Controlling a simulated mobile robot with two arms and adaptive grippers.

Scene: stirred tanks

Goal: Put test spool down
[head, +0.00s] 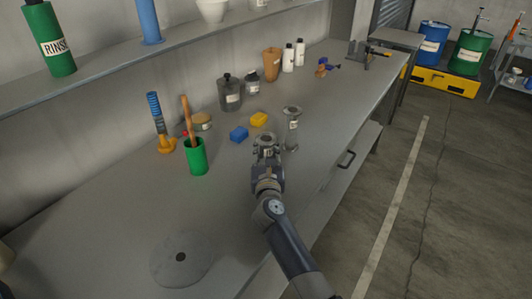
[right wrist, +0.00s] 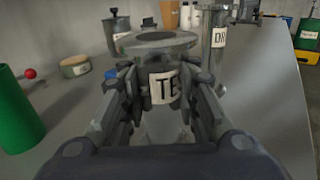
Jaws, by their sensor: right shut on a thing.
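The test spool (right wrist: 160,42) is a grey metal flanged piece with a white label starting "TE". My right gripper (right wrist: 163,92) is shut on it, with a finger on each side of its body. The spool is upright, with its round top flange above the fingers. In the head view the right gripper (head: 267,155) reaches over the grey bench (head: 120,215), with the spool (head: 265,139) at its tip. I cannot tell whether the spool's base touches the bench; the gripper hides it. My left gripper is not in view.
A similar metal spool (head: 292,128) stands close to the right. A green cup (head: 196,157) stands farther left. A flat grey disc (head: 181,262) lies at front left; bench between is clear.

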